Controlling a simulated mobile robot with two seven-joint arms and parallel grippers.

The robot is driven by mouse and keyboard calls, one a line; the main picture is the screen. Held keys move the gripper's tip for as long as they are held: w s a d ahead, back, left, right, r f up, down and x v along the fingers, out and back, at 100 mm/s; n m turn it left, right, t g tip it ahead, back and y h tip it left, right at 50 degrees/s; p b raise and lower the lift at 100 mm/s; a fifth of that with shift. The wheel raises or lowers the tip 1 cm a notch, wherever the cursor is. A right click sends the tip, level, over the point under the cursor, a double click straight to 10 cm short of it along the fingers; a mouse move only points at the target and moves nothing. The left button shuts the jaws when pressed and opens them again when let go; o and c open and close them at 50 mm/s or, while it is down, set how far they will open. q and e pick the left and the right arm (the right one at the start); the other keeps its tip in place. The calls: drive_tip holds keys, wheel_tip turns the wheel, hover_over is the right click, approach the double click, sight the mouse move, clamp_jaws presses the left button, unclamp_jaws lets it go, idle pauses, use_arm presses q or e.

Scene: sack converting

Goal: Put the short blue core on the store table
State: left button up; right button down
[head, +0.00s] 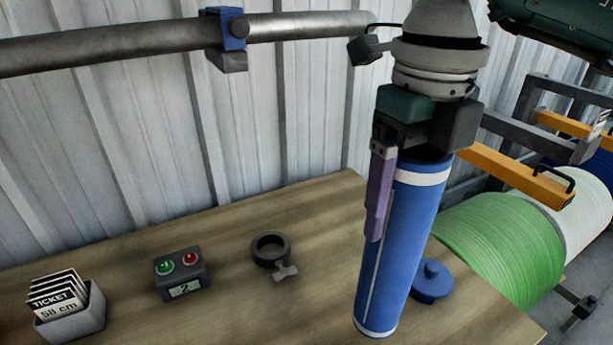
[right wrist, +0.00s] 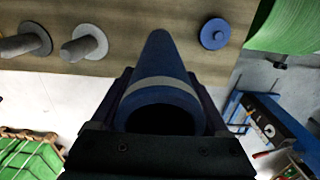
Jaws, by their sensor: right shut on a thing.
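The blue core (head: 400,250), a tube with white bands near its ends, stands roughly upright in the head view. My right gripper (head: 399,195) is shut on its upper part, with one purple finger showing along its near side. My left gripper is not in view.
A blue knobbed disc (head: 432,282) sits just right of the core. A dark ring clamp (head: 271,250), button box (head: 181,274) and ticket holder (head: 70,312) stand left. Two pegs on round bases (right wrist: 84,43) show in the right wrist view.

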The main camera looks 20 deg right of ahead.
drive_tip(key=shift+f, duration=2.65)
unclamp_jaws()
drive_tip(key=shift+f, duration=0.1)
wheel_tip(320, 180, up, 12)
drive_tip(key=shift+b, duration=0.45)
